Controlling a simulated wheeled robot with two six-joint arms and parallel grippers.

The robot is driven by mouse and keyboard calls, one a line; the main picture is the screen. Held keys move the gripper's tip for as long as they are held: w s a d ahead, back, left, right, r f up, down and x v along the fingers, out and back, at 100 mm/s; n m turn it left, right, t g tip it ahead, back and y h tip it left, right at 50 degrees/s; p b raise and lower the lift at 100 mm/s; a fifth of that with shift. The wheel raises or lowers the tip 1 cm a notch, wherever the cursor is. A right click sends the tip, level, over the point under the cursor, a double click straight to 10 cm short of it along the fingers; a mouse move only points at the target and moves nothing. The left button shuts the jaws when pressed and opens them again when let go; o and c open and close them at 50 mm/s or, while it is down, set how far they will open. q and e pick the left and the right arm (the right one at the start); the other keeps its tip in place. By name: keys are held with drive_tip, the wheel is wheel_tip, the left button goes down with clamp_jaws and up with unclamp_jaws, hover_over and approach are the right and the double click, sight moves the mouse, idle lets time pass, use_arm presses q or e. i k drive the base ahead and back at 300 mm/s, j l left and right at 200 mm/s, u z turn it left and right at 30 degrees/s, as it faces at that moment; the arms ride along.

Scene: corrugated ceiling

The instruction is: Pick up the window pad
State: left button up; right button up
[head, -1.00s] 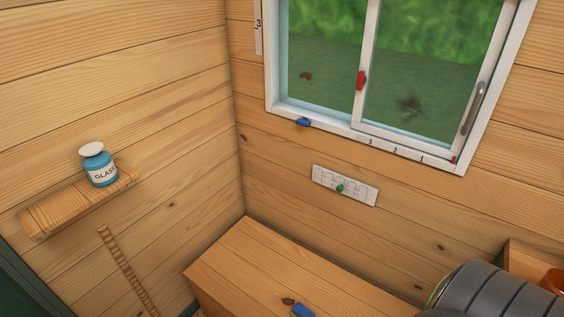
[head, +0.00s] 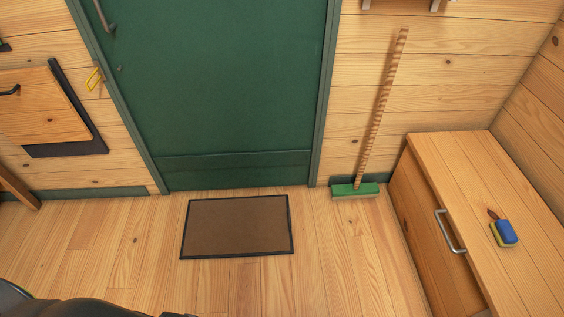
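A small blue and yellow pad (head: 505,233) lies on top of the wooden chest (head: 455,160) at the right; I take it to be the window pad. Its blue side faces up and a yellow edge shows at the left. Neither of my grippers can be made out in the head view. A dark rounded shape runs along the bottom left edge and seems to be part of my own body. Nothing touches the pad.
A green door (head: 215,90) stands at the back with a brown mat (head: 236,226) before it. A broom (head: 355,189) leans on the wall beside the chest. The chest has a metal handle (head: 450,232). The wooden floor (head: 340,260) between mat and chest is clear.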

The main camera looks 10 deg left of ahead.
sight(503, 233)
drive_tip(key=k+j, duration=0.15)
drive_tip(key=z, duration=1.4)
